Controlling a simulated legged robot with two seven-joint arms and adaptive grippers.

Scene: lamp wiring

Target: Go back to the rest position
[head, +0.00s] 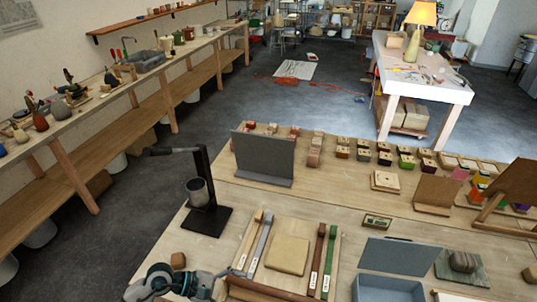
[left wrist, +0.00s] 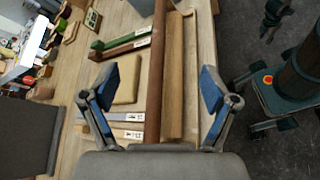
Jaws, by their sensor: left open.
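My left gripper (head: 222,281) is at the bottom left of the head view, by the near end of the work table. In the left wrist view its two blue-padded fingers are spread wide (left wrist: 158,82), with nothing held between them. A dark brown rail (left wrist: 156,70) and a lighter wooden strip (left wrist: 174,80) lie below, in the gap between the fingers. I cannot tell whether the gripper touches them. My right gripper is not in view.
Labelled strips, including a green one (head: 329,262) and a grey one (head: 261,245), flank a tan block (head: 287,254). A black stand (head: 207,219) with a grey cup (head: 198,191) is beyond my left gripper. A blue-grey box (head: 390,289) stands at right.

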